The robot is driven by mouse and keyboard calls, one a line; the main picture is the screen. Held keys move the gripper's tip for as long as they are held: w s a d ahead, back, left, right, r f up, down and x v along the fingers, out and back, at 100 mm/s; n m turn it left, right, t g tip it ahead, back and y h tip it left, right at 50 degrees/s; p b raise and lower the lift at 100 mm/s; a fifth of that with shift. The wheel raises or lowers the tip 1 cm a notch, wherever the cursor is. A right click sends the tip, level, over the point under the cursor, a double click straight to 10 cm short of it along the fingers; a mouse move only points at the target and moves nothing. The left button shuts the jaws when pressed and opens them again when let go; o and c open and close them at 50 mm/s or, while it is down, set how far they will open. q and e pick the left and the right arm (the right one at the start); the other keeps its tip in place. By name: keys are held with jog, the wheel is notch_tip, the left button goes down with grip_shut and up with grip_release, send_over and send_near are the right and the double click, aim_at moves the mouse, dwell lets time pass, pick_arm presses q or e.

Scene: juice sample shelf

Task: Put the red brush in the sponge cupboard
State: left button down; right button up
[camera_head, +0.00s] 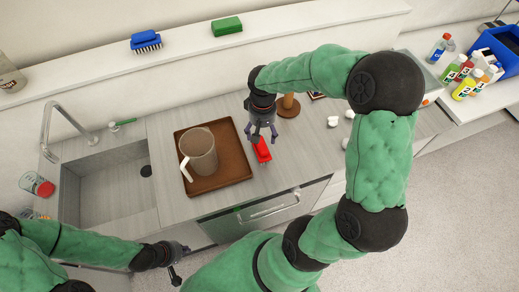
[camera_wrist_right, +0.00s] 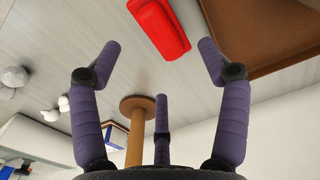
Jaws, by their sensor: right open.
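The red brush (camera_head: 262,150) lies on the counter just right of the brown tray, near the counter's front edge. It also shows as a red block (camera_wrist_right: 160,28) at the top of the right wrist view. My right gripper (camera_head: 263,134) is open and empty above the brush; its spread fingers (camera_wrist_right: 160,62) are apart from it in the wrist view. My left gripper (camera_head: 177,268) is low, in front of the counter, and its opening is unclear. A cupboard front with a bar handle (camera_head: 268,207) is below the counter; I cannot tell whether it is the sponge cupboard.
The brown tray (camera_head: 236,171) holds a large cup (camera_head: 200,150). A sink (camera_head: 100,190) is at the left. A blue brush (camera_head: 146,40) and a green sponge (camera_head: 227,26) are on the upper ledge. A wooden stand (camera_head: 288,108) and white lumps (camera_head: 333,121) are right of my right gripper.

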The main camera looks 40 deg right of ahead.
aim_at(263, 143)
notch_tip(263, 143, down, 3)
jog(key=shift+w+a+r, duration=0.1)
jog(key=shift+d+f+b, duration=0.2)
jog(key=shift+f+b, duration=0.15)
jog(key=shift+f, duration=1)
jog(key=shift+d+f+b, duration=0.2)
jog(key=shift+f+b, duration=0.1)
jog(key=shift+f, duration=1.05)
jog(key=c, duration=1.4)
jog(key=shift+r, duration=0.15)
